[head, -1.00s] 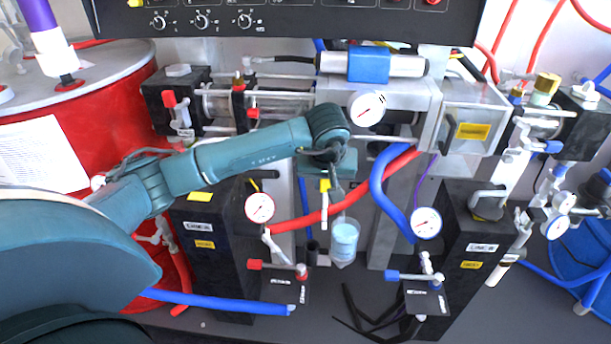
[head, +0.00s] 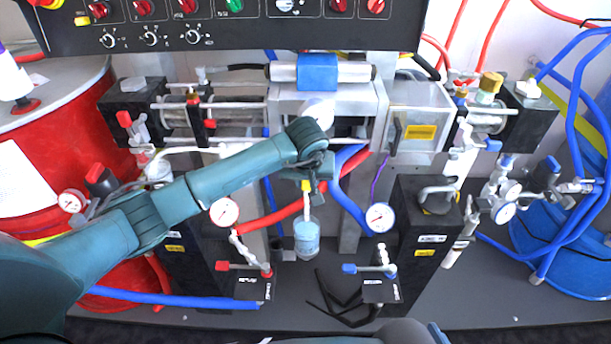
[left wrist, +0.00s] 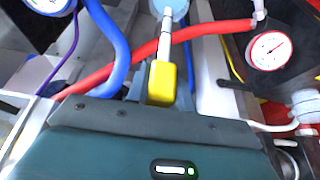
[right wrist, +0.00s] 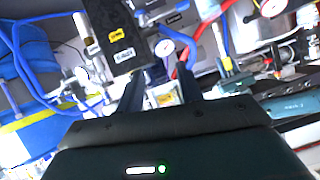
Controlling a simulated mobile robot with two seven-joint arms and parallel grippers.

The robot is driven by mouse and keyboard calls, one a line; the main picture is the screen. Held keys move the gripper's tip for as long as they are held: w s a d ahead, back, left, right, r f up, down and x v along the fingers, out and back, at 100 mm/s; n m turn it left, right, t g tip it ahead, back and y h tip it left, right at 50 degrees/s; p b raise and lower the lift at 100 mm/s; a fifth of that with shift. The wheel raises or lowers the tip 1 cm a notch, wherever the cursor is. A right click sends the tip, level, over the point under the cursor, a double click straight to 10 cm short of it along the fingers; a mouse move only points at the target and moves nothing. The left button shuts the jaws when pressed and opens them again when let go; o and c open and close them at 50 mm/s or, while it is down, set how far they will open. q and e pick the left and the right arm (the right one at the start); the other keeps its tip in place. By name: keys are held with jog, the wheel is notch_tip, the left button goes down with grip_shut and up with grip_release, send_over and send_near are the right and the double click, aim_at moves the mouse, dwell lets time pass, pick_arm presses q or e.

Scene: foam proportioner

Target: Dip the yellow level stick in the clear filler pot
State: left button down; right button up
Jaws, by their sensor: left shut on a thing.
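The yellow level stick has a yellow handle (head: 306,186) and a pale shaft pointing down. My left gripper (head: 308,178) is shut on the handle, above the clear filler pot (head: 307,240), which holds pale blue liquid. The shaft's lower end meets the pot's top in the head view; I cannot tell how far inside it is. In the left wrist view the yellow handle (left wrist: 161,83) sits at the jaws and the shaft runs to the pot's round top (left wrist: 172,8). My right gripper (right wrist: 160,78) is open and empty in the right wrist view.
A red hose (head: 273,225) and a blue hose (head: 345,200) pass close to the pot. Pressure gauges stand left (head: 224,212) and right (head: 380,217) of it. Black line blocks (head: 420,240) flank the space. Black strips (head: 335,303) lie on the floor below.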

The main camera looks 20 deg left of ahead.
aim_at(307, 207)
pick_arm(q)
notch_tip(307, 207, down, 2)
jog(key=shift+f+b, duration=0.1)
jog(key=shift+b, duration=0.5)
notch_tip(307, 207, down, 2)
jog(key=shift+f+b, duration=0.25)
jog(key=shift+b, duration=0.8)
notch_tip(307, 207, down, 3)
jog(key=b, duration=0.2)
jog(key=shift+f+b, duration=0.15)
jog(key=shift+b, duration=0.2)
jog(key=shift+f+b, duration=0.7)
jog(key=shift+f, duration=0.2)
pick_arm(e)
jog(key=d+t, duration=0.1)
jog(key=s+d+t, duration=0.1)
jog(key=shift+s+d+r+t, duration=0.1)
jog(key=shift+d+r+t, duration=0.1)
jog(key=shift+r+t, duration=0.2)
jog(key=shift+a+f, duration=0.1)
jog(key=shift+f, duration=0.15)
